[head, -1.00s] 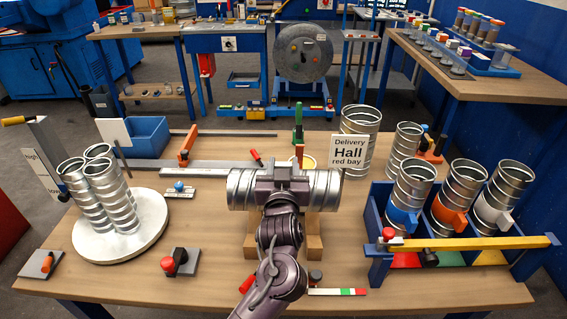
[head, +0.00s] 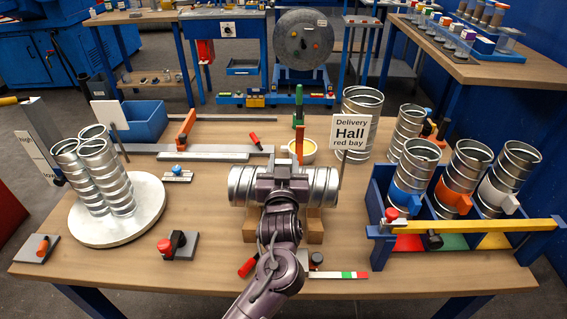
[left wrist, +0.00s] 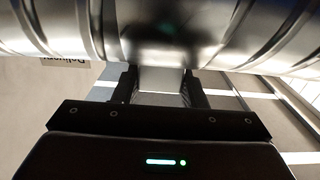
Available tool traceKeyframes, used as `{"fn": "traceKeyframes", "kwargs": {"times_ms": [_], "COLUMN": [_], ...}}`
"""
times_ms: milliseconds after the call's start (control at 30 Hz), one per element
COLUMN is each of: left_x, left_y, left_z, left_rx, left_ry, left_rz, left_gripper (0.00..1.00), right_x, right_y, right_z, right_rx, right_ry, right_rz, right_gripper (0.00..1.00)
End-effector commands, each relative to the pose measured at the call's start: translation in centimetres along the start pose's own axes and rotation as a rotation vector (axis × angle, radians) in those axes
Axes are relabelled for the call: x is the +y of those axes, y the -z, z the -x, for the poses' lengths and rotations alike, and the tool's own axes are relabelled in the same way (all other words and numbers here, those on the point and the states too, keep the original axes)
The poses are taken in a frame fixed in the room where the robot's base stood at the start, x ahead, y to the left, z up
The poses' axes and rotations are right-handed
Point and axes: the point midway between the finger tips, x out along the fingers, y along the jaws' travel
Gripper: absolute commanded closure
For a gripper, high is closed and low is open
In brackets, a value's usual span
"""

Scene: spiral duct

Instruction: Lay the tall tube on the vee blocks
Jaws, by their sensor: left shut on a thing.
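The tall tube (head: 323,187) is a silvery ribbed spiral duct. It lies level, left to right, across the wooden vee blocks (head: 314,226) near the table's middle. My left gripper (head: 283,180) is shut on the tube's middle from the near side. The blocks are mostly hidden behind my arm and the tube, so I cannot tell whether the tube rests fully on them. In the left wrist view the tube (left wrist: 235,30) spans the top of the picture, between the fingers (left wrist: 158,78). My right gripper is not in view.
A round white plate (head: 150,205) with several upright tubes stands at left. A blue rack (head: 375,205) with tubes and a yellow bar (head: 480,238) stands at right. A delivery sign (head: 350,133) is close behind the tube's right end.

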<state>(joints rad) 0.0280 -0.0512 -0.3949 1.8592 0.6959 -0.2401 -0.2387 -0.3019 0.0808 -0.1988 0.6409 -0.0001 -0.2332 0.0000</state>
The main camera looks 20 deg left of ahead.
Motion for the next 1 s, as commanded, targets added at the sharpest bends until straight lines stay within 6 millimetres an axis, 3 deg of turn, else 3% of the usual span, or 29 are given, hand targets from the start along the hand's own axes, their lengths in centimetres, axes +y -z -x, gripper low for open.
{"fn": "traceKeyframes", "kwargs": {"times_ms": [1000], "left_x": [0.00], "left_y": [0.20], "left_z": [0.04], "left_rx": [0.003], "left_ry": [0.000], "left_rz": [0.001], "left_gripper": [1.00], "right_x": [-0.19], "right_y": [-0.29], "right_z": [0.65], "right_rx": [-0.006], "right_ry": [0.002], "right_rz": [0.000], "right_gripper": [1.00]}}
